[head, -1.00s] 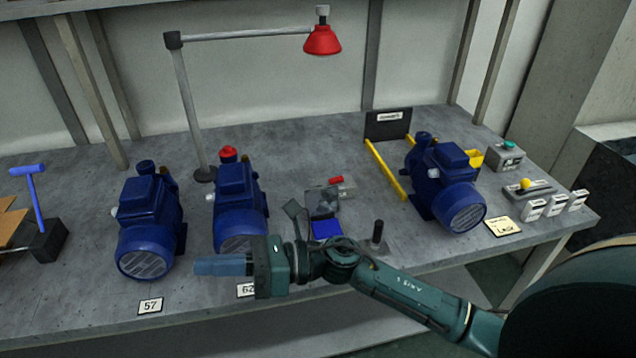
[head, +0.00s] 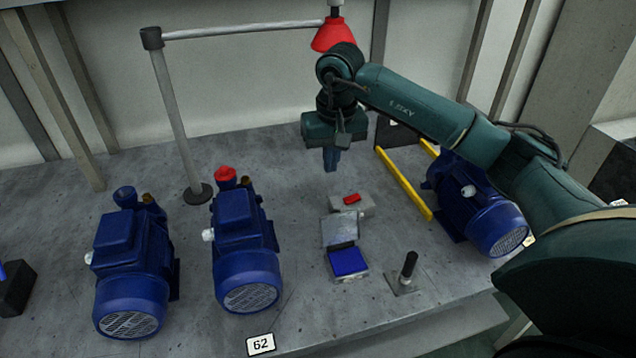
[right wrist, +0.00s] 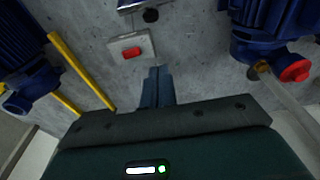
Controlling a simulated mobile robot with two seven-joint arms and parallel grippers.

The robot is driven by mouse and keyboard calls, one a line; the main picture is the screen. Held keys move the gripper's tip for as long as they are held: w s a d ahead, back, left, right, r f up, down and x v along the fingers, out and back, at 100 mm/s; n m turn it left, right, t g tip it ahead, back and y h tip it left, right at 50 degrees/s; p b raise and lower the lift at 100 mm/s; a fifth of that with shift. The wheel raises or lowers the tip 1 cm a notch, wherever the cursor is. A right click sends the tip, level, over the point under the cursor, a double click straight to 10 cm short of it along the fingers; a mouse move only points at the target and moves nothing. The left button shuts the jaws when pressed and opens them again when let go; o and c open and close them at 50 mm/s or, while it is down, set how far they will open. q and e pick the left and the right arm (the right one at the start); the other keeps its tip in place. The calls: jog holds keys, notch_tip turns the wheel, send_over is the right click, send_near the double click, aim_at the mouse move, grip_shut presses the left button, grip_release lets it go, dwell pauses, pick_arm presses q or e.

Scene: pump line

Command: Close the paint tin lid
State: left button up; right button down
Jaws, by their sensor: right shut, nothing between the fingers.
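The paint tin (head: 361,275) is a small flat grey box with blue paint inside, in the middle of the table. Its grey lid (head: 338,229) is raised at the back edge, so the tin is open. In the right wrist view only an edge of the tin's dark and silver shape (right wrist: 135,5) shows at the top. My right gripper (head: 331,168) points down, shut and empty, above the table behind the tin, apart from the lid. Its closed fingers also show in the right wrist view (right wrist: 156,75). My left gripper is out of view.
A grey box with a red switch (head: 350,200) sits just behind the lid. A dark upright peg (head: 408,265) stands right of the tin. Blue pumps (head: 245,250) stand left and right. A lamp with a red shade (head: 328,38) is close to my right arm. Yellow rails (head: 405,184) lie right.

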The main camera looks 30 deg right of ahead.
aim_at(338, 226)
jog(key=f, duration=0.3)
jog(key=f+p, duration=0.1)
jog(key=f, duration=0.2)
jog(key=w+f, duration=0.1)
jog(key=f, duration=0.2)
jog(key=shift+w+d+f, duration=0.1)
jog(key=shift+d+f, duration=0.1)
jog(key=shift+f, duration=0.1)
pick_arm(q)
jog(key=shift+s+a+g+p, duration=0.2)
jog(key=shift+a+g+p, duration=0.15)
jog(key=shift+p, duration=0.45)
pick_arm(e)
jog(key=s, duration=0.3)
jog(key=shift+s+a+r, duration=0.15)
jog(key=shift+a+r, duration=0.15)
jog(key=shift+a, duration=0.1)
pick_arm(q)
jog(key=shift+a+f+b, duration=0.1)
jog(key=shift+b, duration=0.2)
pick_arm(e)
jog(key=shift+d, duration=0.1)
pick_arm(q)
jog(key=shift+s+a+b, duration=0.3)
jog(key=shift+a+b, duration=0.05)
jog(key=shift+b, duration=0.25)
pick_arm(e)
jog(key=shift+s+r+t, duration=0.15)
jog(key=shift+s+t, duration=0.1)
jog(key=shift+t, duration=0.15)
